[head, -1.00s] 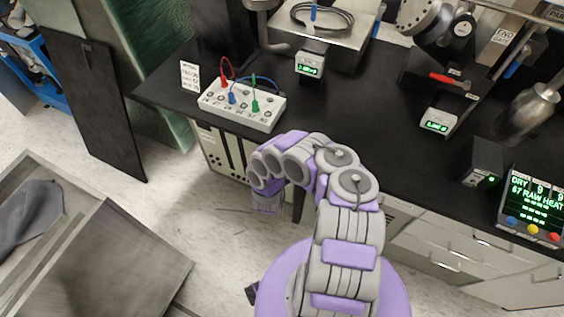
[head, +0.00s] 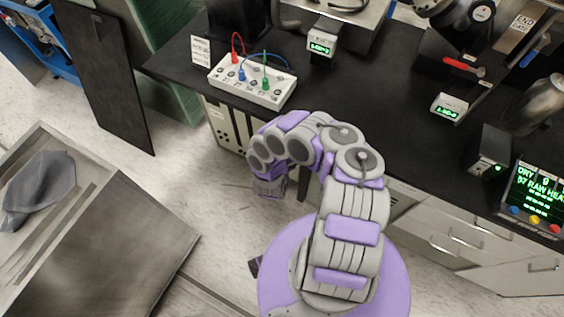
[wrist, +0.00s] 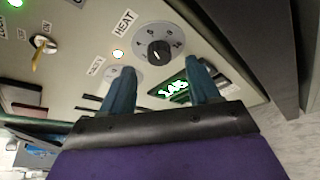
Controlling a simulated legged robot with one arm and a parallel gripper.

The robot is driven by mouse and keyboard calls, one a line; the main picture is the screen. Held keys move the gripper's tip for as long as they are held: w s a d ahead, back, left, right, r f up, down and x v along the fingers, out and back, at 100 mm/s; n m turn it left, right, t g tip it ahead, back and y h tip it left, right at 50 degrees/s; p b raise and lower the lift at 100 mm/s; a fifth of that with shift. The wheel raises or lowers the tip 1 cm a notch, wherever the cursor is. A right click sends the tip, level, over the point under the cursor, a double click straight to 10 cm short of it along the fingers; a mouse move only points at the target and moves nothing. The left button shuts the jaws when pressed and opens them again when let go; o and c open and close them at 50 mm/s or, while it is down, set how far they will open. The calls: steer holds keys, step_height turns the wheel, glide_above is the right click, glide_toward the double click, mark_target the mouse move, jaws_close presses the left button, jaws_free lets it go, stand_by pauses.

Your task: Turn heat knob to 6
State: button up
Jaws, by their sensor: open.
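The heat knob (wrist: 159,52) is a round black knob on a numbered dial, next to a "HEAT" label (wrist: 124,22) on a pale panel in the wrist view. A small white pointer mark shows on it; the setting is too small to read surely. My gripper (wrist: 160,88) is open, its two teal fingers apart and pointing toward the panel. The knob lies beyond the fingertips and between them in the picture. Nothing is between the fingers. In the head view my gripper (head: 268,187) hangs low beside the bench, its fingers hidden.
A green display (wrist: 174,91) lies close to the right finger. A yellow-handled switch (wrist: 40,55) sits at the panel's left. In the head view, a black bench (head: 385,110) bears a white box with coloured plugs (head: 250,82). A metal bin (head: 110,245) stands at left.

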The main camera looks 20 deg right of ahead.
steer(key=p+v, duration=0.4)
steer(key=v, duration=0.9)
steer(key=shift+s+a, duration=0.2)
steer(key=shift+s, duration=0.05)
